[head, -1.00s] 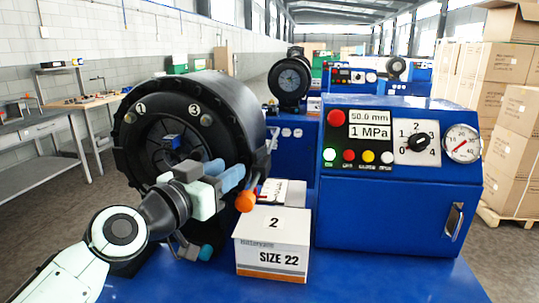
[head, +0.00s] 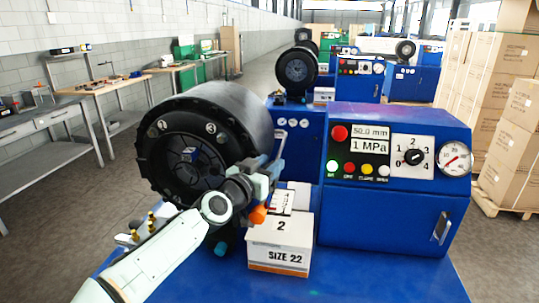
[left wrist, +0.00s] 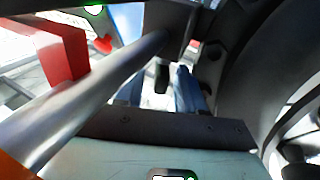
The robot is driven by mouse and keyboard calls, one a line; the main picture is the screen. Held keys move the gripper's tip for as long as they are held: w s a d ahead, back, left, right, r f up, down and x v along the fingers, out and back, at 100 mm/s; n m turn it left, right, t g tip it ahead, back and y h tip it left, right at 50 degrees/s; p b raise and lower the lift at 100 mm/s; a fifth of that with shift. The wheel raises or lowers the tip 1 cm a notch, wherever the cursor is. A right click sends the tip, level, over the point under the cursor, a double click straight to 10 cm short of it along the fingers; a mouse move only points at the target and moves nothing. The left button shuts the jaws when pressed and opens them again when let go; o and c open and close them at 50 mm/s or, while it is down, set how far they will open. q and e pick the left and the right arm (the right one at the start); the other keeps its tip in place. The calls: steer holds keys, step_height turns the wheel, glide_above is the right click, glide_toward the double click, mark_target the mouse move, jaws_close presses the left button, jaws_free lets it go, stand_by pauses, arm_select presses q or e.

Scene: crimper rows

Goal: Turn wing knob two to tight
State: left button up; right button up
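The near blue crimper has a black round die head (head: 185,150) with marks 1 and 3 on its face. I cannot make out a mark 2 or wing knob two for certain in the head view; my left arm covers the head's lower right. My left gripper (head: 276,168) is at the right side of the die head, beside the lever with the orange ball (head: 258,213). In the left wrist view its blue fingers (left wrist: 162,92) are apart, with a small dark upright piece (left wrist: 162,78) between them, possibly a knob wing. I see no clear contact. My right gripper is out of view.
A silver lever rod (left wrist: 95,95) runs close beside the fingers. A white box marked 2 and SIZE 22 (head: 279,258) stands below the gripper. The blue control cabinet (head: 385,215) is to the right. Brass fittings (head: 151,221) are at the left.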

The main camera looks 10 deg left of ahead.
arm_select(q)
steer(key=shift+w+d, duration=0.15)
steer(key=shift+w, duration=0.2)
